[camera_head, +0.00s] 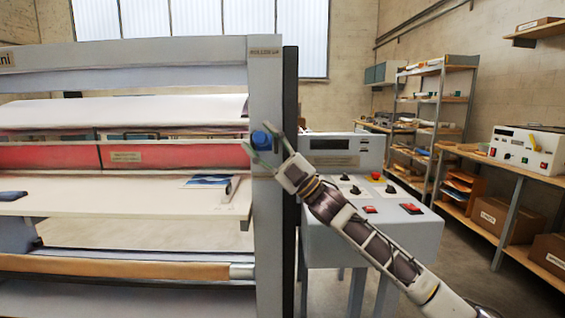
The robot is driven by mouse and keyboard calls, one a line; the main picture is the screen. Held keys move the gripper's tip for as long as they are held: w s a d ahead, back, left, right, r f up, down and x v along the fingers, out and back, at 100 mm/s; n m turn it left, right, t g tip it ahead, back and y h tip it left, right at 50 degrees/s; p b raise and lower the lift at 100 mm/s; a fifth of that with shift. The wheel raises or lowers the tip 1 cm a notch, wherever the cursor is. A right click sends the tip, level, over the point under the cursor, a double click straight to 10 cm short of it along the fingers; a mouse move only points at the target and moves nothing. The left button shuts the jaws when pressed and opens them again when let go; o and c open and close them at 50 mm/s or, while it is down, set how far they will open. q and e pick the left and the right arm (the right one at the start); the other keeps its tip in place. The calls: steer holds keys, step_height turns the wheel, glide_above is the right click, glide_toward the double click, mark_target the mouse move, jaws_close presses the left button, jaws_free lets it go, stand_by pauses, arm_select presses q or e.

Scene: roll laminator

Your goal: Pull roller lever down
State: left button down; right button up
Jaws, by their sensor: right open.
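The large grey roll laminator (264,90) fills the left half of the view, with a label that seems to read "ROLLER UP" at the top of its right side post. A round blue knob (262,139), seemingly the end of the roller lever, shows in front of that post at mid height; the lever's shaft is hidden. My right gripper (261,142) reaches in from the lower right. Its fingers are spread open, one on each side of the blue knob in the picture. I cannot tell whether they touch it. My left gripper is not in view.
A grey control console (400,232) with switches and red buttons stands right of the laminator, under my right arm. The laminator's pale feed table (110,195) holds a picture sheet (207,181). Shelves (440,95) and a workbench with a white device (527,148) stand at right.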

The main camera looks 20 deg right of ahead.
steer(key=v, duration=1.1)
steer(key=shift+f, duration=0.4)
steer(key=shift+s+d, duration=0.15)
stand_by(0.8)
